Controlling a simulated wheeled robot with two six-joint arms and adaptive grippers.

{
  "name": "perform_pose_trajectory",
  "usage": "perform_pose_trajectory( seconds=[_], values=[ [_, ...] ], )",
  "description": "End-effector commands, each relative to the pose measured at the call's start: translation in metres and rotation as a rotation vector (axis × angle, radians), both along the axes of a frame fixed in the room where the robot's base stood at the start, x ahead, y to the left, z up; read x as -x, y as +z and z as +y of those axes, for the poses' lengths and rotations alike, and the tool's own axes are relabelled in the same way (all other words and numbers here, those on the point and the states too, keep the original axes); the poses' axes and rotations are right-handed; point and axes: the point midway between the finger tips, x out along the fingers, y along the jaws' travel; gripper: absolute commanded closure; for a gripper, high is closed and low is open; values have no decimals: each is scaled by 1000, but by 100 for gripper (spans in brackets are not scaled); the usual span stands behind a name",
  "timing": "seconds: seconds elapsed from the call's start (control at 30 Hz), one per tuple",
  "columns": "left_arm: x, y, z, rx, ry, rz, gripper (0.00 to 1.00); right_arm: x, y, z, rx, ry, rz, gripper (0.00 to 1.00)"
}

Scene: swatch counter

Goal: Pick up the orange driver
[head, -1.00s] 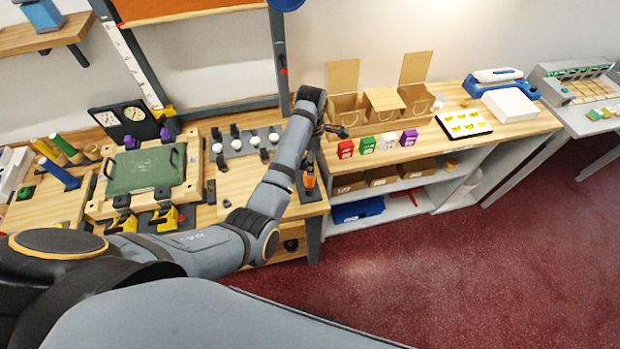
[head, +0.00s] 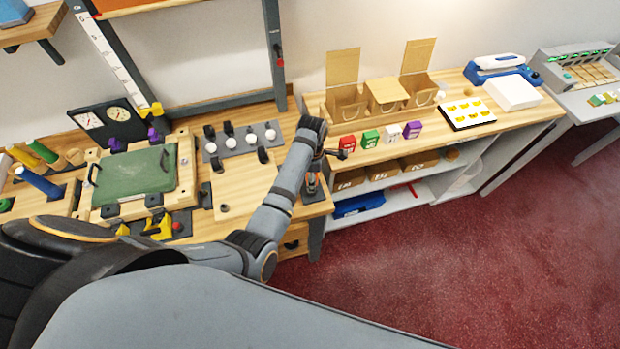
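The orange driver (head: 311,186) is at the right end of the wooden workbench, in or against a dark holder, partly hidden by my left arm. Only a small orange part of it shows. My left gripper (head: 342,154) is small and dark at the end of the arm. It is to the upper right of the driver in the head view, apart from it, just in front of the red box. Its fingers are too small to tell open from shut. My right gripper is not in view.
Red (head: 348,142), green (head: 370,139), white and purple (head: 412,130) boxes line the right counter's front edge. Open cardboard boxes (head: 387,95) stand behind them. A green pad (head: 138,175) and a rack of white knobs (head: 240,140) are on the workbench. Red floor is clear at right.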

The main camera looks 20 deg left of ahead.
Motion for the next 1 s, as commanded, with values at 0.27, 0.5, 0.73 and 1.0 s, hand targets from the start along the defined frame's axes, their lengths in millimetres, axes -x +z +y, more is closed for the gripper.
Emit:
perform_pose_trajectory(
  seconds=[0.27, 0.5, 0.73, 1.0],
  values=[
    [0, 2, -1, 1, -1, 0, 66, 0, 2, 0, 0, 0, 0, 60],
    [0, 2, 0, 0, -1, 0, 94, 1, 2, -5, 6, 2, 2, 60],
    [0, 2, 1, -1, -1, 3, 95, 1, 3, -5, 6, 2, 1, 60],
    [-3, 20, 2, -2, -5, 1, 95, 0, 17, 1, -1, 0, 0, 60]
  ],
)
